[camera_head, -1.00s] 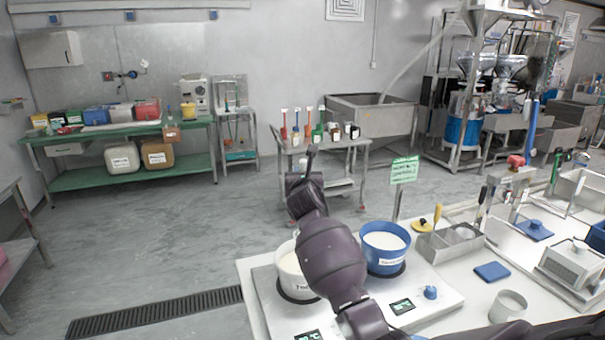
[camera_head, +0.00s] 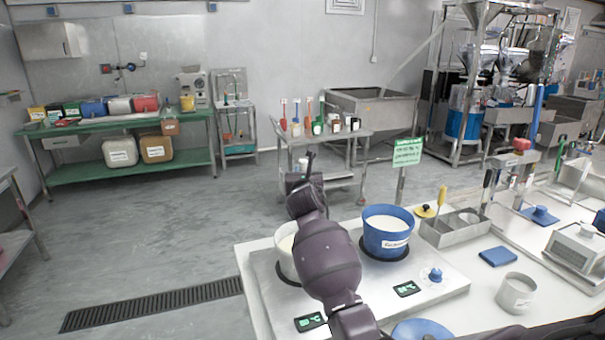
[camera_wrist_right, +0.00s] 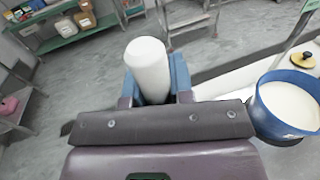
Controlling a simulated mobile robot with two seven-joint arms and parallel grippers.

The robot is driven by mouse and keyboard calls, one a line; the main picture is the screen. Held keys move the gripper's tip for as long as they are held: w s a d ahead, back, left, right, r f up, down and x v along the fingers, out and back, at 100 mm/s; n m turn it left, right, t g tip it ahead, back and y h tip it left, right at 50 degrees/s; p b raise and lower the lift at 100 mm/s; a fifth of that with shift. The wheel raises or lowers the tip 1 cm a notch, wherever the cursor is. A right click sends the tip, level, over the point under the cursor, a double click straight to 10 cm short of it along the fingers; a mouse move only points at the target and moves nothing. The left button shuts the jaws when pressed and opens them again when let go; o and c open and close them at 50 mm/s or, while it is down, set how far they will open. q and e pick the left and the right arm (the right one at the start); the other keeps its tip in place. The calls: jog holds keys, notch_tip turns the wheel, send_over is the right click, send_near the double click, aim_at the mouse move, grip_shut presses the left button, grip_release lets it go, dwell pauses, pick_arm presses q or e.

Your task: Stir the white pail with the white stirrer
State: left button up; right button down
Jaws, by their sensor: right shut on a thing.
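The white pail (camera_head: 286,262) stands on the left spot of the metal heating plate, partly hidden behind my right arm in the head view. My right gripper (camera_head: 304,188) is above and beyond the pail in that view, its fingers mostly hidden by the wrist. In the right wrist view, its blue fingers (camera_wrist_right: 155,90) are shut on a thick white rounded handle, apparently the white stirrer (camera_wrist_right: 148,62). The stirrer's lower end is hidden, so I cannot tell whether it is in the pail. My left gripper is not in view.
A blue pail (camera_head: 387,238) of white content stands right of the white pail, also in the wrist view (camera_wrist_right: 292,108). A green sign (camera_head: 407,152), a metal holder (camera_head: 452,232) and a white cup (camera_head: 515,292) are near. A blue round thing (camera_head: 421,330) shows at the bottom edge.

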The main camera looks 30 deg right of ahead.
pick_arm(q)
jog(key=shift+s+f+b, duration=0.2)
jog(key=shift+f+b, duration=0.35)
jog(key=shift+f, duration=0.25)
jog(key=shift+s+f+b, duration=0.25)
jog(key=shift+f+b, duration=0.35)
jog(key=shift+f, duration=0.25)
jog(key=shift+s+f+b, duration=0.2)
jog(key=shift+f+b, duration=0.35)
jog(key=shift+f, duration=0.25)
pick_arm(e)
jog(key=shift+f, duration=4.3)
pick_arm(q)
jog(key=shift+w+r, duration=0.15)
